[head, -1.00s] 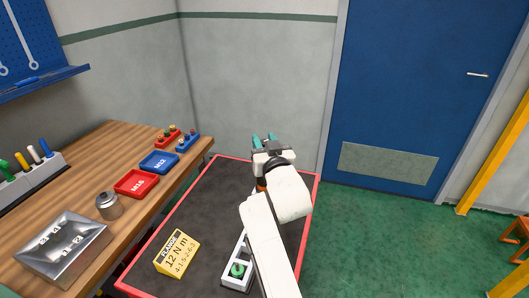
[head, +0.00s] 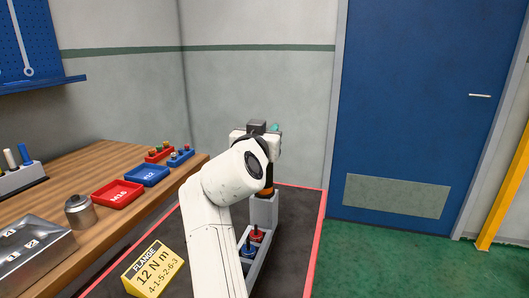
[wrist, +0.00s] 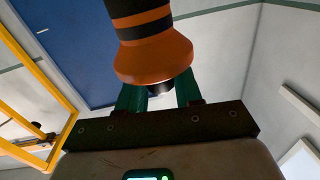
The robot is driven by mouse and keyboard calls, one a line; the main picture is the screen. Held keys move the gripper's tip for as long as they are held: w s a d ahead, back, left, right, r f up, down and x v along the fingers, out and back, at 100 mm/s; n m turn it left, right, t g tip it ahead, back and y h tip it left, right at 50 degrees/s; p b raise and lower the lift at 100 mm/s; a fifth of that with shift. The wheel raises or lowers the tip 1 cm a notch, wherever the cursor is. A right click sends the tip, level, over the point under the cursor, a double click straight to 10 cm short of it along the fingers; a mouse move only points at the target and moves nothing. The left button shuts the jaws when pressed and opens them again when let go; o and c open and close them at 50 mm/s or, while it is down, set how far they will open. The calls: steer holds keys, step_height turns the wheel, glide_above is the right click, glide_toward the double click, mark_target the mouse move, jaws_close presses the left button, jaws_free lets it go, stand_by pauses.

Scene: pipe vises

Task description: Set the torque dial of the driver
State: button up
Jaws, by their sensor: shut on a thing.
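The driver shows in the wrist view as an orange and black body (wrist: 153,58) with a flared orange collar and a dark end below it. My gripper's green fingers (wrist: 160,95) stand on both sides of that dark end, shut on the driver. The dial's marks cannot be read. A yellow card (head: 154,270) reads "FLANGE 12 N m" and "4-1-5-2-6-3".
The grey holder (head: 263,212) stands on the dark, red-edged cart top (head: 298,215), with red and blue pieces in its base. Left, the wooden bench carries a red tray (head: 118,194), a blue tray (head: 147,175), a metal cylinder (head: 80,210) and a metal box (head: 30,245).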

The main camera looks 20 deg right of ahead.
steer(key=shift+f+m+g+h+b, duration=0.2)
steer(key=shift+m+g+h+b, duration=1.05)
steer(key=shift+h+b, duration=0.65)
steer(key=shift+r+m+g+h+b, duration=0.15)
steer(key=shift+m+g+h+b, duration=0.75)
steer(key=shift+m+g, duration=0.45)
steer(key=o, duration=0.9)
steer(key=shift+o, duration=0.2)
steer(key=p+v, duration=0.1)
steer(key=v, duration=0.9)
steer(key=shift+a, duration=0.45)
steer(key=shift+s, duration=0.1)
